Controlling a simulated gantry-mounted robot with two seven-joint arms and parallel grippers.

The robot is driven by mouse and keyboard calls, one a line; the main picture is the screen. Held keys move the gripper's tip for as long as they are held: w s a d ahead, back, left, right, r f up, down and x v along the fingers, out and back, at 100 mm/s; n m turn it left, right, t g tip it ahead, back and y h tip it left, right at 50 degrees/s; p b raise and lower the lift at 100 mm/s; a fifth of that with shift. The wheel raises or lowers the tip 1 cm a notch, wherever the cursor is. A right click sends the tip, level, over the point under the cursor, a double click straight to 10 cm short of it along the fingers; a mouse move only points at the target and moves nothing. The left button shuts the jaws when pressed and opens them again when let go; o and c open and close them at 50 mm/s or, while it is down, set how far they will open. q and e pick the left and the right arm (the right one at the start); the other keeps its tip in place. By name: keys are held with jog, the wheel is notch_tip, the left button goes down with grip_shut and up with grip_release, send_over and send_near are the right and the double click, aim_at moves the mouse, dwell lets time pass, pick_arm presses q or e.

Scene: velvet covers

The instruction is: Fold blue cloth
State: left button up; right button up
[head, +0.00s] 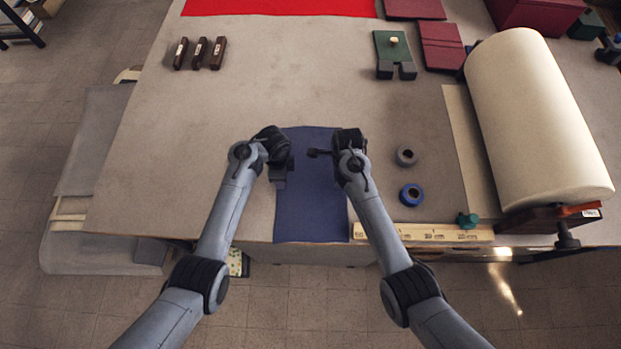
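The blue cloth (318,200) lies flat as a long strip on the grey table, its near end at the table's front edge. My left gripper (281,178) is at the cloth's left edge, around its middle. My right gripper (322,154) is over the upper right part of the cloth, pointing left. The fingertips of both are small and partly hidden by the wrists, so I cannot tell whether either is open or holds the cloth.
A grey tape roll (406,156) and a blue tape roll (411,194) lie right of my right arm. A wooden ruler (430,233) runs along the front edge. Three dark blocks (200,53) lie far left. Table left of the cloth is clear.

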pick_arm(q)
jog(key=shift+f+b, duration=0.25)
jog(key=shift+b, duration=0.05)
pick_arm(e)
jog(key=shift+f, duration=0.25)
pick_arm(q)
jog(key=shift+r, duration=0.1)
jog(key=shift+c, duration=0.5)
pick_arm(e)
jog(key=shift+r, duration=0.1)
jog(key=shift+c, duration=0.5)
pick_arm(q)
grip_shut()
pick_arm(e)
grip_shut()
pick_arm(q)
jog(key=shift+r, duration=0.1)
pick_arm(e)
jog(key=shift+r, duration=0.1)
